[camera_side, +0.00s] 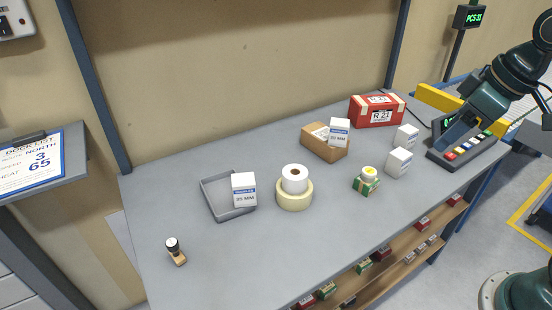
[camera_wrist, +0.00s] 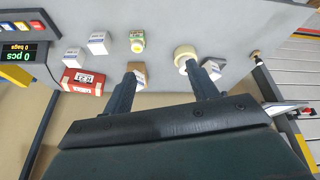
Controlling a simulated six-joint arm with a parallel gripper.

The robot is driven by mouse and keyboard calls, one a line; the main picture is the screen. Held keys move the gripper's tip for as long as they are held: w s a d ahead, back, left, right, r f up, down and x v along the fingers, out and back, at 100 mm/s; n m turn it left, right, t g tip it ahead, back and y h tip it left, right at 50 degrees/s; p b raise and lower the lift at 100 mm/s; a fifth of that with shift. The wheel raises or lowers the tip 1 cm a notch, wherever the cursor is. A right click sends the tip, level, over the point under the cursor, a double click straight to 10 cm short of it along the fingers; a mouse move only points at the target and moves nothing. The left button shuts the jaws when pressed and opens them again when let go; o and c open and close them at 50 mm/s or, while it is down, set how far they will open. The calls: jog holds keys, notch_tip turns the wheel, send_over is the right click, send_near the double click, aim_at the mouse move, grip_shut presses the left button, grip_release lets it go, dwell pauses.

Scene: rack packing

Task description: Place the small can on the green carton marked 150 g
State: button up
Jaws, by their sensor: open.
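The small can (camera_side: 369,172), white with a yellow top, stands upright on the green carton (camera_side: 365,186) right of the middle of the bench in the side view. In the wrist view the can (camera_wrist: 137,36) and the green carton (camera_wrist: 137,47) show together near the top. The 150 g marking is too small to read. My gripper (camera_wrist: 162,66) is open with nothing between its fingers. It is up at the right of the side view, well away from the can and carton.
White boxes (camera_side: 398,162) stand just right of the carton. A red R 21 box (camera_side: 376,111) and a brown box (camera_side: 318,146) with a white box on top are behind. Tape rolls (camera_side: 295,197) and a grey tray (camera_side: 220,213) are left.

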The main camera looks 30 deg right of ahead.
jog(key=s+a+m+t, duration=0.1)
jog(key=s+m, duration=0.2)
jog(key=s, duration=0.5)
jog(key=shift+s+a+r, duration=0.15)
jog(key=shift+s+r, duration=0.2)
jog(key=shift+s, duration=0.05)
